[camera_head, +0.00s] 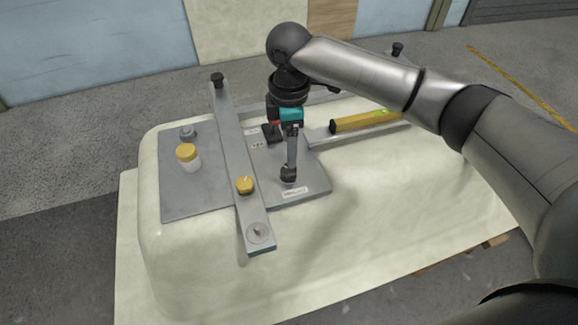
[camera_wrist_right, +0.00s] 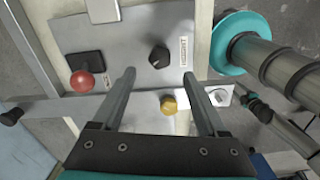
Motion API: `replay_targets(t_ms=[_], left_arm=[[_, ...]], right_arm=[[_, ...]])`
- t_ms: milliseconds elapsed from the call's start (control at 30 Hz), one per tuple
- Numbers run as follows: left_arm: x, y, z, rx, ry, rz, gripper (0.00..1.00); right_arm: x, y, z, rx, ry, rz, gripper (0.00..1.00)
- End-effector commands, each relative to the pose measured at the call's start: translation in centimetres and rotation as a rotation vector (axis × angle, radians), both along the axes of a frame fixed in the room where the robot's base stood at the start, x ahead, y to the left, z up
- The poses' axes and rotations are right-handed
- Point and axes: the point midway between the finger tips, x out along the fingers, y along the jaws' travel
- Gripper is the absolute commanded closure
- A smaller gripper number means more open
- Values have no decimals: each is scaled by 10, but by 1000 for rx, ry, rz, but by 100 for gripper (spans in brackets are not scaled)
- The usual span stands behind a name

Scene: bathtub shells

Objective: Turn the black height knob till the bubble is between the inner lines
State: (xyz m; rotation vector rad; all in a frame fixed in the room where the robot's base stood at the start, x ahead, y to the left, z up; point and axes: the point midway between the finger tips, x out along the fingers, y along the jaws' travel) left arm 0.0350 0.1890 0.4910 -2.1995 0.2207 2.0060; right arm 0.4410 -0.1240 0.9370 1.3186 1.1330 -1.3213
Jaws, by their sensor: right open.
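The black height knob (camera_head: 288,173) stands on the grey plate (camera_head: 190,203) beside a white label. In the right wrist view the knob (camera_wrist_right: 159,56) shows just beyond and between my fingertips. My right gripper (camera_wrist_right: 159,73) is open and empty, pointing down over the knob; in the head view its finger (camera_head: 291,150) partly covers it. I cannot tell whether the fingers touch it. The yellow level (camera_head: 350,123) lies at the right with a small green vial (camera_head: 383,112); its bubble is too small to read. My left gripper is not in view.
A metal crossbar (camera_head: 232,135) with a yellow knob (camera_head: 245,185) lies left of the gripper. A yellow-lidded jar (camera_head: 187,157) stands on the plate. The pale tub shell (camera_head: 370,220) is clear at front right.

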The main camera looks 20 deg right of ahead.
Motion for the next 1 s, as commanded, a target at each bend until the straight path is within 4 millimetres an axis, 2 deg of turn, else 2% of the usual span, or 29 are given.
replay_targets(t_ms=[33,100,300,500,767,1000], left_arm=[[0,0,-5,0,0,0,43],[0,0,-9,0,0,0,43],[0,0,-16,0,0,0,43],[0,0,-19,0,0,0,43],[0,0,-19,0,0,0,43],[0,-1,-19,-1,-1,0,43]], right_arm=[[-1,0,-14,-1,3,0,24],[-1,0,-28,-1,2,-1,24],[-1,1,-59,1,1,1,24],[0,1,-70,1,-2,1,24],[0,1,-71,1,-1,1,24],[0,1,-70,1,-1,1,50]])
